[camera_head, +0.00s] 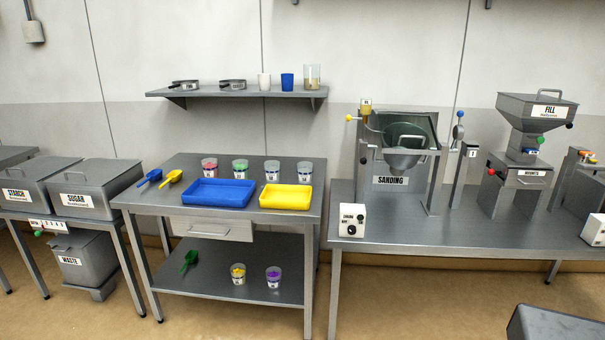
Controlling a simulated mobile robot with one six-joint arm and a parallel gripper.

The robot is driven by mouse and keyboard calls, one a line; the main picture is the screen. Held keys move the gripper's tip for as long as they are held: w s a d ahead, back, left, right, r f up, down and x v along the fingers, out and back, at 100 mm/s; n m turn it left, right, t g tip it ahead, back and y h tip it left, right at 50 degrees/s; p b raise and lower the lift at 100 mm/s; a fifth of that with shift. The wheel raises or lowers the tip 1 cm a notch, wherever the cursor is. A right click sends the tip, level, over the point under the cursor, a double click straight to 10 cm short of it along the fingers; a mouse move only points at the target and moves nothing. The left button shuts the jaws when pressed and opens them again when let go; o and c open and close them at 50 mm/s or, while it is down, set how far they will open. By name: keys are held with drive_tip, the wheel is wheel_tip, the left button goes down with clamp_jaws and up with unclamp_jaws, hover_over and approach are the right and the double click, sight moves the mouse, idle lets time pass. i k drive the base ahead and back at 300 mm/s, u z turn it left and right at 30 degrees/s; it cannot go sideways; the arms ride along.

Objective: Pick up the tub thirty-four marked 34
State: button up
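Several small clear tubs with white labels are in view, and the numbers are too small for me to read, so I cannot tell which is tub 34. Along the back of the middle table stand a tub with pink contents (209,168), a tub with green contents (240,168) and two pale tubs, one (272,171) left of the other (305,172). On the lower shelf stand a tub with yellow contents (238,274) and a tub with purple contents (274,277). My gripper is not in view.
A blue tray (219,204) and a yellow tray (286,206) lie in front of the upper tubs. Blue and yellow scoops (171,181) lie at left. A green scoop (189,261) lies on the lower shelf. The sanding machine (400,150) stands right. Floor in front is mostly clear.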

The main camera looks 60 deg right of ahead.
sight(304, 169)
drive_tip(key=i, duration=0.95)
drive_tip(key=z, duration=4.8)
drive_tip(key=i, duration=0.1)
drive_tip(key=u, duration=3.2)
drive_tip(key=i, duration=0.55)
drive_tip(key=z, duration=0.1)
